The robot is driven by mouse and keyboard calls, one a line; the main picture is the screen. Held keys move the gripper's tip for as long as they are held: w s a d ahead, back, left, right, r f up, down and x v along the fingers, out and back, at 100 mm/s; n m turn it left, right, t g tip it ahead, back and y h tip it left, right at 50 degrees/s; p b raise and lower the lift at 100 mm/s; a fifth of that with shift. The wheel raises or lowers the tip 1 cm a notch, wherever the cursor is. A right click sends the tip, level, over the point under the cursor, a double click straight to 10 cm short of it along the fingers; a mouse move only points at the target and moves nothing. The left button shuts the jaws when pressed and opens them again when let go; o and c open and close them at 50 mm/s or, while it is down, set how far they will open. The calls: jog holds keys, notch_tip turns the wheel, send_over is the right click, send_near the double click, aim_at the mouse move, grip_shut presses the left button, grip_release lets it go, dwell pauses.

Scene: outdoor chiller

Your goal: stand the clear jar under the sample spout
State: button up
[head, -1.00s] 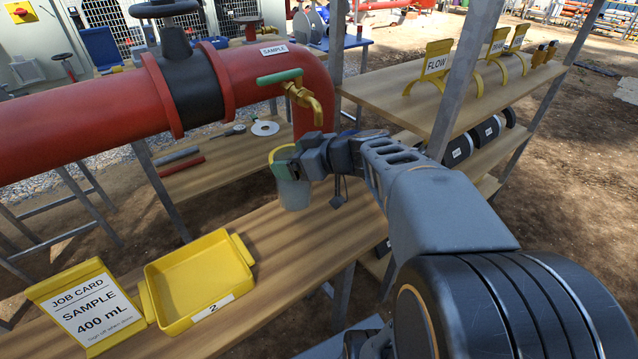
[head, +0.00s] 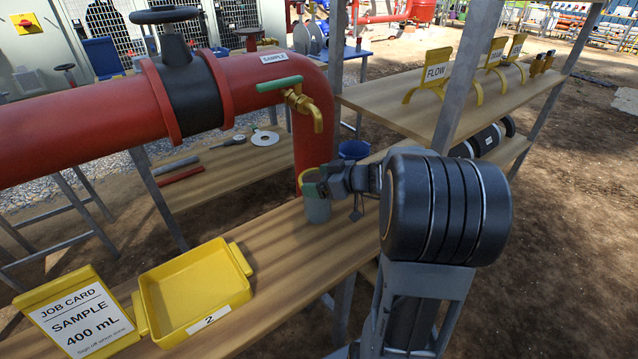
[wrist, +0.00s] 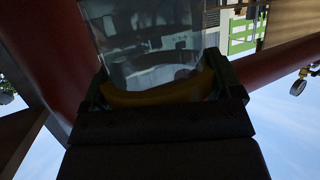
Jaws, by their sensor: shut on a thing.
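The clear jar (head: 318,210) is upright just over or on the wooden bench, below the brass sample spout (head: 317,122). I cannot tell whether its base touches the bench or whether its mouth is exactly in line with the spout. My gripper (head: 313,188) is shut on the jar near its rim, coming from the right. In the wrist view the see-through jar (wrist: 150,45) sits between the fingers of my gripper (wrist: 160,85), with a yellow band (wrist: 150,97) across it. The spout's green handle (head: 279,84) lies across the tap.
The red pipe (head: 308,100) bends down just behind the jar. A yellow tray (head: 195,285) marked 2 and a job card (head: 85,318) reading SAMPLE 400 mL are at the bench's left. A steel post (head: 466,75) and a shelf with a FLOW sign (head: 437,73) stand at the right.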

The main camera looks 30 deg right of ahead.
jog(key=shift+f+b, duration=0.4)
jog(key=o, duration=1.5)
jog(key=shift+r, duration=0.15)
jog(key=shift+r+p, duration=0.15)
jog(key=shift+p, duration=0.35)
jog(key=v, duration=1.1)
jog(key=s+a+f+m+g+h, duration=0.3)
jog(key=s+a+g+h, duration=0.1)
jog(key=a, duration=0.4)
jog(key=s+a+f+m+g+h, duration=0.3)
jog(key=s+a, duration=0.3)
jog(key=a, duration=0.2)
jog(key=shift+f+m+g+h+p, duration=0.3)
jog(key=shift+m+g+h+p, duration=0.1)
jog(key=shift+m+g+h, duration=0.15)
jog(key=shift+s, duration=0.1)
